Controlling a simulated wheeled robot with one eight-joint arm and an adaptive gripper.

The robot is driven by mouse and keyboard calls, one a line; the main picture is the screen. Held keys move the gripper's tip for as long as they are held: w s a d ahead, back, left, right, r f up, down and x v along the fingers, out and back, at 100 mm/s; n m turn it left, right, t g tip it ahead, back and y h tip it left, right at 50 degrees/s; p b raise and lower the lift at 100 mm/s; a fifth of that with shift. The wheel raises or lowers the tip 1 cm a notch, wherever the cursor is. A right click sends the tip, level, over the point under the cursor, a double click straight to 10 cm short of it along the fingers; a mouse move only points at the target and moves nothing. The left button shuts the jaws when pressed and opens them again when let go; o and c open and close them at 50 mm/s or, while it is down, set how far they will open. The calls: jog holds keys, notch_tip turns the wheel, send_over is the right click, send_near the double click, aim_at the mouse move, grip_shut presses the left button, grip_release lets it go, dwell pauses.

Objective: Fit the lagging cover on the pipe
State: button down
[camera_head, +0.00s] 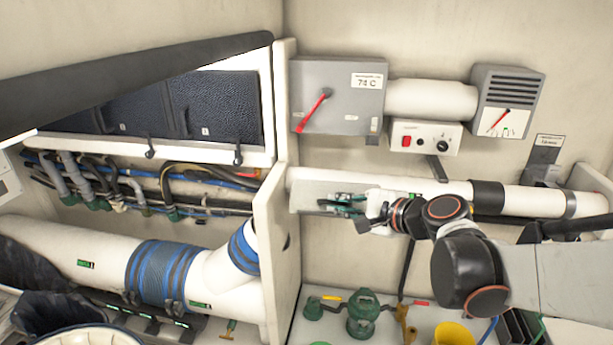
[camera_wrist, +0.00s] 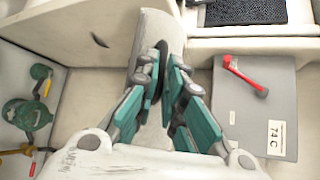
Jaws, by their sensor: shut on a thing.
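The lagging cover (camera_head: 308,194) is a pale grey, slightly curved piece at the left end of the white pipe (camera_head: 540,200) on the back wall. My gripper (camera_head: 345,203) has green fingers and is shut on the cover from the right. In the wrist view the fingers (camera_wrist: 166,85) close on a dark part at the middle of the grey cover (camera_wrist: 158,28). The cover overlaps the pipe in the head view; I cannot tell whether it touches it or is seated around it. My gripper and arm hide part of the pipe.
A white partition (camera_head: 272,240) stands close left of the cover. Above the pipe are a grey box with a red lever (camera_head: 340,95) and a white switch box (camera_head: 426,136). Below, green valve fittings (camera_head: 363,315) and a yellow cup (camera_head: 453,334) stand on a shelf.

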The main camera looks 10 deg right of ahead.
jog(key=shift+w+a+f, duration=0.1)
jog(key=shift+w, duration=0.05)
jog(key=t+b, duration=0.1)
jog(key=n+b, duration=0.1)
jog(key=b, duration=0.1)
jog(key=shift+s+f+t, duration=0.25)
jog(key=shift+t, duration=0.15)
jog(key=shift+w+d+r+b, duration=0.1)
jog(key=shift+w+d+b, duration=0.7)
jog(key=shift+w, duration=1.75)
jog(key=shift+w+d+b, duration=0.6)
jog(key=shift+w+d, duration=0.25)
jog(key=shift+w, duration=1.65)
jog(key=shift+w+d+r+b, duration=0.1)
jog(key=shift+w+d+b, duration=0.7)
jog(key=shift+w, duration=1.75)
jog(key=shift+w+d, duration=0.1)
jog(key=shift+w+f+b, duration=0.1)
jog(key=shift+f+b, duration=0.85)
jog(key=shift+b, duration=0.2)
